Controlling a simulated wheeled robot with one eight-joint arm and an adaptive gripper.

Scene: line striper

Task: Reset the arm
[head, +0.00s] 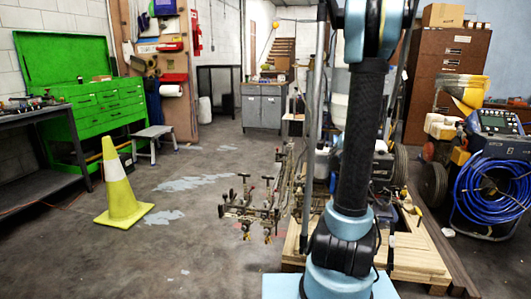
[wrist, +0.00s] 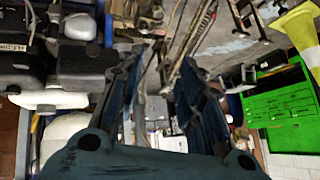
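My arm rises through the right half of the head view, from a light blue base at the bottom to a joint cut off by the top edge. A dark link stands nearly upright between them. My gripper is outside the head view. In the wrist view my gripper (wrist: 160,65) shows two dark fingers with a clear gap between them. It is open and I see nothing held. The line striper (head: 290,200), with its metal frame and valves, stands on a wooden pallet (head: 420,262) behind my arm, which hides part of it.
A yellow-green cone (head: 122,190) stands on the floor at left, near a green tool cabinet (head: 95,110), which also shows upside down in the wrist view (wrist: 285,105). A machine with coiled blue hose (head: 490,190) stands at right. The floor at centre left is open.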

